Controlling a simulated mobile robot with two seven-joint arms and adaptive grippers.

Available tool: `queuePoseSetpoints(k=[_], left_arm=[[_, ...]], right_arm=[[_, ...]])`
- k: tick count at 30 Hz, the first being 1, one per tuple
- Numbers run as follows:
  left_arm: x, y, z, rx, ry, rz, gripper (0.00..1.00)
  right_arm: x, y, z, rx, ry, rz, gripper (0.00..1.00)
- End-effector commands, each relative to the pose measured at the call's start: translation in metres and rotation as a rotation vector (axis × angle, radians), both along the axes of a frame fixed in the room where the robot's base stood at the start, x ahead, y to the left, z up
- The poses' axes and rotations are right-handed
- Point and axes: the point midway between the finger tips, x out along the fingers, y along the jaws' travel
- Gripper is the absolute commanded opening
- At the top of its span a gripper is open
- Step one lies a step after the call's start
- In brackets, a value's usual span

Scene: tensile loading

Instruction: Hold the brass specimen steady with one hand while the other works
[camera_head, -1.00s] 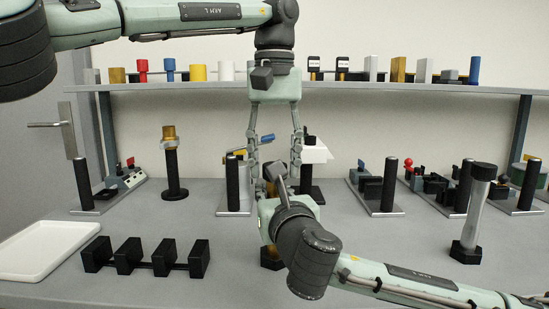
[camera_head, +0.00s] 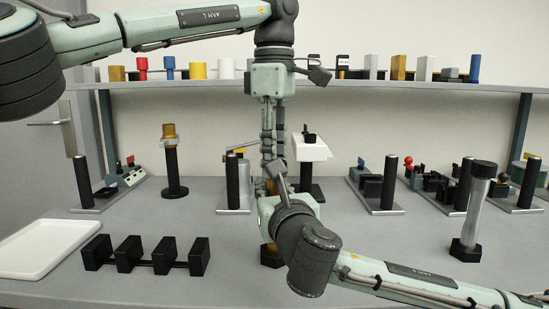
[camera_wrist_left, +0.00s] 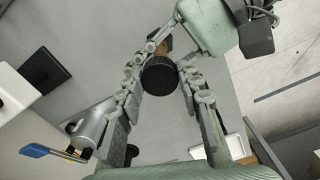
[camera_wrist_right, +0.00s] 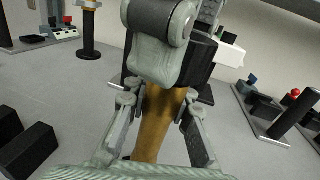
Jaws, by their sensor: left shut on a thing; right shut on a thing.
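The brass specimen (camera_wrist_right: 155,130) stands upright, its brass shaft filling the middle of the right wrist view. My right gripper (camera_wrist_right: 160,108) is shut on the shaft, with a finger on each side. In the left wrist view a round black cap (camera_wrist_left: 160,78) sits between the fingertips of my left gripper (camera_wrist_left: 162,70), which reaches down from above and is shut on it. The cap appears to be the specimen's top end. In the head view my left gripper (camera_head: 269,165) hangs directly above my right gripper, whose body hides most of the specimen. A black base (camera_head: 271,258) shows below.
A steel specimen (camera_head: 468,225) with black ends stands at the right. A black block rack (camera_head: 150,258) and a white tray (camera_head: 45,250) lie front left. Black posts on plates stand behind.

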Motion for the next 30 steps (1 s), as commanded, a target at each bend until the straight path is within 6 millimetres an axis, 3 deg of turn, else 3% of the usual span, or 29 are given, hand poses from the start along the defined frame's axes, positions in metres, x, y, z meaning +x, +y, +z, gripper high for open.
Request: queuePoseSetpoints(k=[30], left_arm=[[-0.0005, -0.0007, 0.0015, -0.002, 0.005, 2.671, 0.0]], right_arm=[[0.0009, -0.0014, -0.0005, -0.002, 0.0, -0.004, 0.0]])
